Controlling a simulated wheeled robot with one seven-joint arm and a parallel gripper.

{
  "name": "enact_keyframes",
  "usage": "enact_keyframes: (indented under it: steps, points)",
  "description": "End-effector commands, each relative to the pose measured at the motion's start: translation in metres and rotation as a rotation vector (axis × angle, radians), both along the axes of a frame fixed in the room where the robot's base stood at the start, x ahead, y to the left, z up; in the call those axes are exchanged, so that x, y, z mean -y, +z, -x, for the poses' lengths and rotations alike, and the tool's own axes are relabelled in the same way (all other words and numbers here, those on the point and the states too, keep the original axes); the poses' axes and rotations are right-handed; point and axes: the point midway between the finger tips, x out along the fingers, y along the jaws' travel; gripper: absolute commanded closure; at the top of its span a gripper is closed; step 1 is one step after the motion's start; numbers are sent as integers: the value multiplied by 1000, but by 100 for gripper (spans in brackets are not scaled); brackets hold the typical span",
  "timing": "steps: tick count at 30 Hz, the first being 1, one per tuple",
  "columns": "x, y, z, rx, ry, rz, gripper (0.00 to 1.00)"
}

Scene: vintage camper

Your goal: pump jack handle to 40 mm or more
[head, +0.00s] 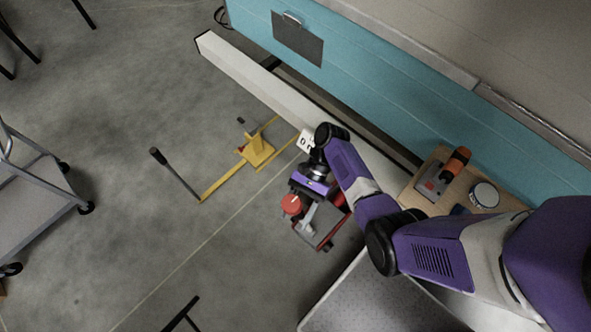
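A yellow jack (257,150) stands on the concrete floor at the centre left, beside the long white beam. Its yellow bar runs toward the lower left and meets a thin dark handle (176,175). The handle angles up to a black grip at its far left end. My gripper (309,207) is to the right of and below the jack in the head view, apart from the handle. It points down and is seen from above. Its fingers cannot be told apart from the red and silver parts around it, so its opening is unclear.
A red item (325,239) shows below my gripper. A wooden board (408,194) with an orange-handled tool (455,165) and a round tin (484,195) lies right. The teal camper wall (400,85) borders the back. A grey cart (40,190) stands left. Floor around the handle is clear.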

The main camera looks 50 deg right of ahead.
Motion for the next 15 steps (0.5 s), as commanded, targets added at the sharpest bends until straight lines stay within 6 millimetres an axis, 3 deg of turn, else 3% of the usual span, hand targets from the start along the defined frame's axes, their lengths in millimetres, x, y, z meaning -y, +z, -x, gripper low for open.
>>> enact_keyframes:
  steps: [7, 15]
  points:
    - [7, 5, -3, 2, -1, 0, 48]
    - [42, 36, -11, 1, -4, -1, 48]
